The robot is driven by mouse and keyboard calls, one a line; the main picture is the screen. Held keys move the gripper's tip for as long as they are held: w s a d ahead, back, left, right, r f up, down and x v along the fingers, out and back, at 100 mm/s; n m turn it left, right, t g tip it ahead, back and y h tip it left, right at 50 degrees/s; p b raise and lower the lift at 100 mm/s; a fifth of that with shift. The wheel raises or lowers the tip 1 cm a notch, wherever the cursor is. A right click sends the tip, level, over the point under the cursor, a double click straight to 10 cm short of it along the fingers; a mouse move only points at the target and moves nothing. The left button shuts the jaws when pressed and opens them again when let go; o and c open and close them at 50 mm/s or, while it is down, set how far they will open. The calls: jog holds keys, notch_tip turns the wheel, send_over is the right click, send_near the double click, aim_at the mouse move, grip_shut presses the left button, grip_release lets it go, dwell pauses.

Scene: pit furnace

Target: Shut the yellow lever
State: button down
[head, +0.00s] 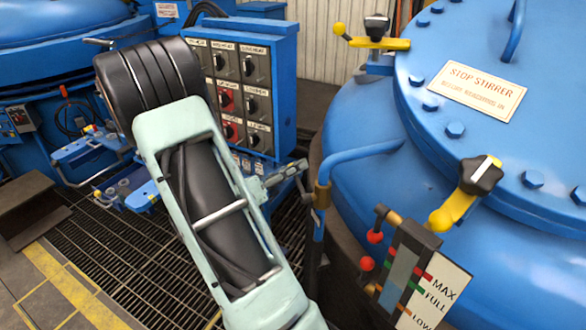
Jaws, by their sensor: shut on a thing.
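Two yellow levers show in the head view. The upper yellow lever (385,43) lies nearly level on a blue bracket, with a black knob above it and a yellow ball at its left end. The lower yellow lever (452,212) slants down and left from a black, white-striped knob (481,174) on the blue vessel's side. My gripper (303,180) is small and partly hidden by my arm. It is beside the brass collar (322,196) of a bent blue pipe, left of and apart from both levers. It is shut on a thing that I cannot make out.
A blue control box (246,80) with several black knobs stands behind my arm. The large blue vessel lid (500,130) fills the right. A level gauge (408,265) with red-ended valves stands at the lower right. A floor grating (130,255) lies at left.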

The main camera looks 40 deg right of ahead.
jog(key=shift+p, duration=0.35)
jog(key=shift+n+p, duration=0.3)
jog(key=shift+p, duration=0.15)
jog(key=shift+w+f+n+y+p, duration=0.15)
jog(key=shift+f+n+y+p, duration=0.25)
jog(key=shift+p, duration=0.8)
jog(key=shift+f+n+p, duration=0.5)
jog(key=shift+n+p, duration=0.2)
jog(key=shift+p, duration=0.15)
jog(key=shift+f+n+y, duration=0.3)
jog(key=shift+f, duration=0.25)
jog(key=c, duration=1.7)
grip_release()
jog(key=shift+o, duration=0.2)
